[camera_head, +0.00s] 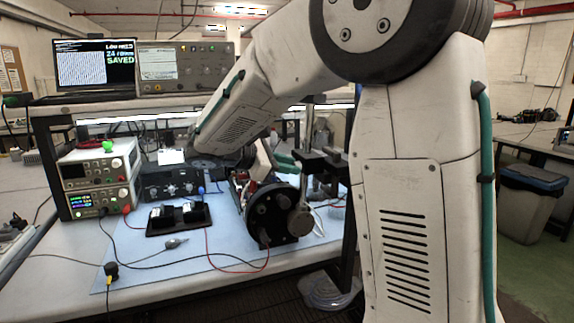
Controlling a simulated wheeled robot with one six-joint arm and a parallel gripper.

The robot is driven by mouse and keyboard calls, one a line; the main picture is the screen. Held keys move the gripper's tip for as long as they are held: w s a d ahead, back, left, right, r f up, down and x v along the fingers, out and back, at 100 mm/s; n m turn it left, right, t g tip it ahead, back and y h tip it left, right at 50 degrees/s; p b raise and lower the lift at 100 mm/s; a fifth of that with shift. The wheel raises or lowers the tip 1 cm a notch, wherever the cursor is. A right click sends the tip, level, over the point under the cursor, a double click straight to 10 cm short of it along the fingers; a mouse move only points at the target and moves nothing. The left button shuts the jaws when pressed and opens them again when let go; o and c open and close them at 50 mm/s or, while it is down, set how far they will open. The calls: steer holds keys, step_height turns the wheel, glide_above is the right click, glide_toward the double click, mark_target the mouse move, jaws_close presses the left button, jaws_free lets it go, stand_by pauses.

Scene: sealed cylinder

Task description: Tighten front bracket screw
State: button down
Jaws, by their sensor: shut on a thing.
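A sealed cylinder (262,214) lies on the blue mat with its dark round end plate facing me. Several round fittings show on that plate. I cannot single out the front bracket screw. My arm reaches over the bench from the right, and its wrist bends back behind the cylinder. My gripper (318,168) appears as dark jaws just right of the cylinder, small and partly covered by my arm. It looks shut on an upright metal tool (305,192). A round metal disc (300,222) sits below, overlapping the plate's right edge; whether it touches is unclear.
A blue mat (150,268) covers the bench. A black tray (160,226) holds small parts. A stacked power supply (98,180) stands at left, with red and black leads crossing the mat. A dark box (170,187) stands behind. The shelf above holds a screen (92,66) and an instrument (172,72).

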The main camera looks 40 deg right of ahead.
steer(key=m+h, duration=0.2)
steer(key=m, duration=0.5)
steer(key=f+m+h, duration=0.1)
steer(key=m+h, duration=0.2)
steer(key=m, duration=0.5)
steer(key=m+h, duration=0.3)
steer(key=m, duration=0.5)
steer(key=shift+f, duration=0.4)
stand_by(0.4)
steer(key=c, duration=1.2)
jaws_free()
steer(key=shift+a, duration=0.1)
steer(key=shift+c, duration=0.2)
steer(key=v, duration=0.7)
steer(key=shift+a+f, duration=0.15)
steer(key=shift+a, duration=0.2)
